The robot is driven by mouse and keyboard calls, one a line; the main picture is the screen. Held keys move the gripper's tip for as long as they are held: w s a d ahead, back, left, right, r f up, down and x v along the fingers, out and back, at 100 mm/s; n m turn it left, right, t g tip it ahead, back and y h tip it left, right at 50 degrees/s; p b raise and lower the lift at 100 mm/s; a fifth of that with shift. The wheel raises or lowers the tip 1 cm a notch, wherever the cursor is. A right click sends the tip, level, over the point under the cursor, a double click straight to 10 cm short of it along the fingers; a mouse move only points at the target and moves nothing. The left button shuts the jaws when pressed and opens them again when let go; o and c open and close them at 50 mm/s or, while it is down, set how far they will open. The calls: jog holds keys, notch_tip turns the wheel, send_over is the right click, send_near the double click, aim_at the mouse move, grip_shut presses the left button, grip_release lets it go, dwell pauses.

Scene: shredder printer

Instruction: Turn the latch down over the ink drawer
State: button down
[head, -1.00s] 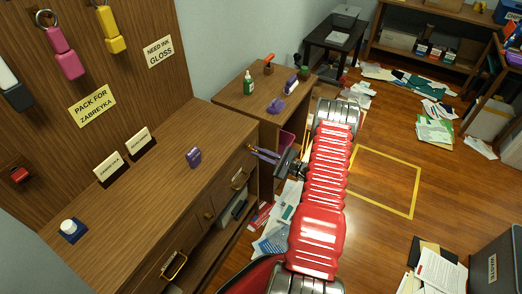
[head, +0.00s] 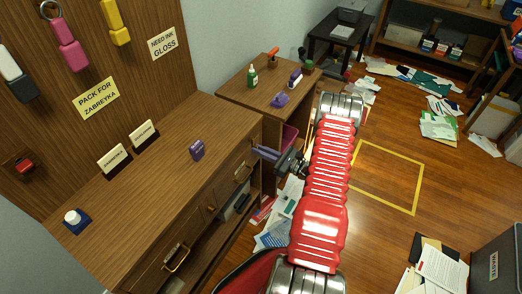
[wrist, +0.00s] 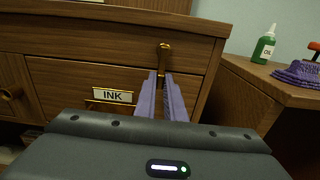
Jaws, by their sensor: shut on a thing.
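The ink drawer (wrist: 60,80) is the panel with the white INK label (wrist: 112,95) in the wrist view, with a brass handle below the label partly hidden by my gripper's body. The brass latch (wrist: 164,48) is on the cabinet front to the right of the label. Its knobbed end is up and its lower part runs down between my fingertips. My gripper (wrist: 161,76) has purple fingers shut on the latch. In the head view my gripper (head: 258,152) is at the cabinet's right front corner, where the latch is too small to make out.
A side cabinet (wrist: 255,85) stands to the right with a green oil bottle (wrist: 264,45) on top. Papers (head: 275,235) lie on the floor below my arm.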

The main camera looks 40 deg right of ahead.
jog(key=shift+f, duration=0.15)
jog(key=c, duration=1.8)
grip_release()
jog(key=shift+c, duration=0.2)
jog(key=shift+s, duration=0.1)
jog(key=v, duration=1.3)
jog(key=shift+s, duration=0.35)
